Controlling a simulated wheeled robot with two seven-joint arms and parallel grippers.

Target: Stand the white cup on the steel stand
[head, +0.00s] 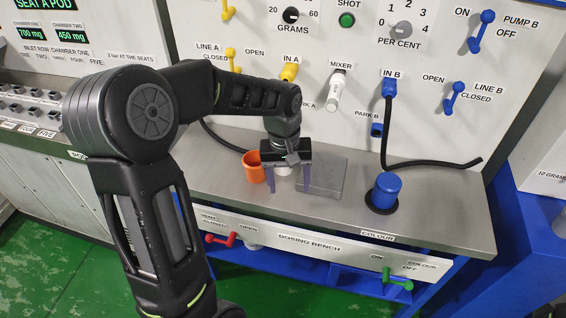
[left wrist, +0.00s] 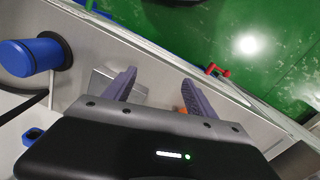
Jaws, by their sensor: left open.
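The white cup (head: 283,169) shows as a small white patch on the bench behind my left gripper (head: 289,187), which hides most of it. This gripper is open and hangs over the bench, its two fingers spread in front of the cup. The steel stand (head: 329,177) is a grey block just right of the gripper. In the left wrist view the open fingers (left wrist: 159,76) have nothing visible between their tips. A grey shape beside one finger there seems to be the stand (left wrist: 103,79). I cannot make out the white cup in that view. My right gripper is not in view.
An orange cup (head: 252,167) stands close left of the gripper. A blue cylinder (head: 386,188) stands right of the stand, with a black hose (head: 432,163) behind it. Red (head: 221,239) and green (head: 397,281) handles stick out along the bench front.

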